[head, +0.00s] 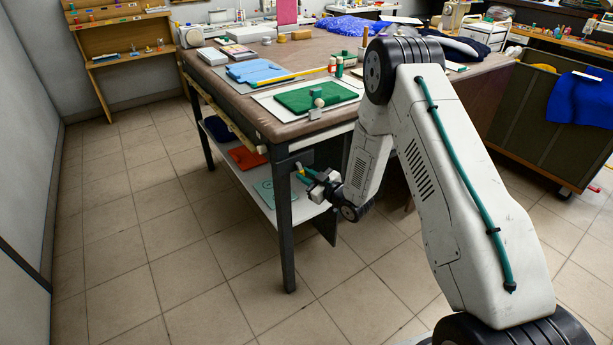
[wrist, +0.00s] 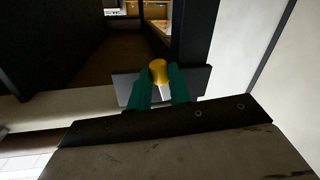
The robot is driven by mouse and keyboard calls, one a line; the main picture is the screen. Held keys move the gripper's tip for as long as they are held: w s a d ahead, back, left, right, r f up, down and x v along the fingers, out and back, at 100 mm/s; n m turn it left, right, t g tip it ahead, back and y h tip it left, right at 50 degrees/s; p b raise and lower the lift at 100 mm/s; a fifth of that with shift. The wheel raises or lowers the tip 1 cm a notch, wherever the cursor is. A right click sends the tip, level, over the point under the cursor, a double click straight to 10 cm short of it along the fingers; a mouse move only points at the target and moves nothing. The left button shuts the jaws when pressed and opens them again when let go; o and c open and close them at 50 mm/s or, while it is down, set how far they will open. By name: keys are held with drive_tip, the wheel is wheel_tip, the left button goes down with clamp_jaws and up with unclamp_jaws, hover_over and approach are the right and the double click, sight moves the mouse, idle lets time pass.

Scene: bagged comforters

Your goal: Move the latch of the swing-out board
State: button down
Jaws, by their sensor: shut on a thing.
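A yellow knob (wrist: 158,72), apparently the latch handle, stands at a grey metal plate (wrist: 127,90) in the wrist view. The two green fingers of my gripper (wrist: 159,85) are on either side of it and closed on it. In the head view my gripper (head: 307,176) is low at the near corner of the work table, beside its dark leg, where a small grey plate (head: 302,159) shows. A dark strip with screws (wrist: 165,119) lies alongside the plate in the wrist view. I cannot clearly tell which surface is the swing-out board.
The work table (head: 232,95) carries a green folded cloth (head: 307,97), blue cloth (head: 258,71) and spools. Its lower shelf (head: 240,168) holds a red cloth (head: 247,157). A dark bin (head: 535,120) stands at the right. The tiled floor (head: 150,215) on the left is clear.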

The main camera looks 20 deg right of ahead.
drive_tip(key=c, duration=1.3)
unclamp_jaws()
drive_tip(key=v, duration=0.7)
drive_tip(key=shift+s+d, duration=0.15)
drive_tip(key=shift+s, duration=0.25)
drive_tip(key=shift+f, duration=0.1)
